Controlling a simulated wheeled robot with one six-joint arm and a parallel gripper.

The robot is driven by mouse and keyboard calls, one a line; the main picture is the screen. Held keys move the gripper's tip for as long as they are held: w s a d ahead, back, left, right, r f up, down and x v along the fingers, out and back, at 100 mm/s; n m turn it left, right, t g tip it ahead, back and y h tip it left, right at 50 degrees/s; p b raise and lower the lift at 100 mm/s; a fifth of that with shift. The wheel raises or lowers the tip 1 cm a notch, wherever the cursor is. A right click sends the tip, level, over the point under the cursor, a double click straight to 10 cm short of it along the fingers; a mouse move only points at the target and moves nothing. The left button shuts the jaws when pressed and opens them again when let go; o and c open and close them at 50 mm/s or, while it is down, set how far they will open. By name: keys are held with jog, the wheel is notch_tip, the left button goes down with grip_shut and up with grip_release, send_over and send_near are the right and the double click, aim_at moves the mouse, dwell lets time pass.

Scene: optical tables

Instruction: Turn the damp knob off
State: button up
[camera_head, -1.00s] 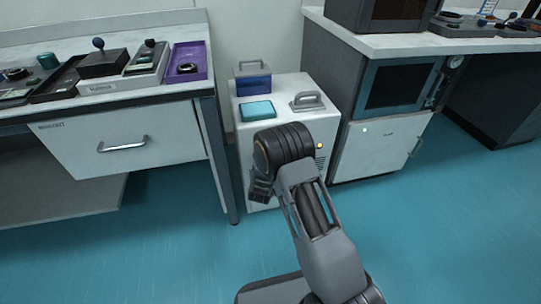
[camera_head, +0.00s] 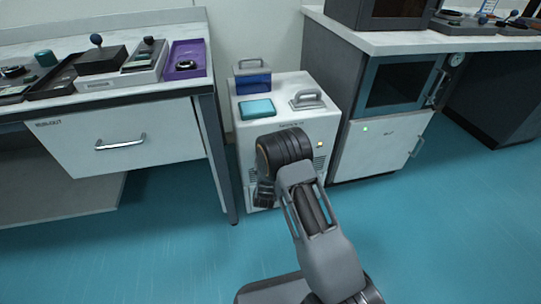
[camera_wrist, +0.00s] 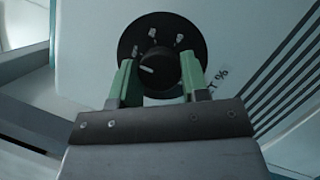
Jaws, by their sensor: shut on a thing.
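The damp knob (camera_wrist: 157,66) is a round black knob with a white pointer line, on a black dial plate (camera_wrist: 196,42) with several small white marks. In the wrist view it sits between the green fingertips of my gripper (camera_wrist: 158,78), which are shut on it from both sides. The pointer aims to the left. The dial is on the face of a white cabinet (camera_head: 290,84). In the head view my arm hides the knob and most of that face, and my gripper (camera_head: 264,192) is low in front of it.
On the white cabinet are a teal pad (camera_head: 257,109), a grey handled block (camera_head: 307,99) and a blue box (camera_head: 253,80). A bench with a drawer (camera_head: 120,143) stands close on the left. A teal-framed cabinet (camera_head: 398,86) stands on the right. Blue floor lies open in front.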

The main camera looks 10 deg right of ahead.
jog(key=shift+d, duration=0.1)
dwell(0.3)
jog(key=o, duration=0.9)
jog(key=p+v, duration=0.3)
jog(key=v, duration=1.1)
jog(key=shift+w+f+p, duration=0.1)
jog(key=shift+p, duration=0.2)
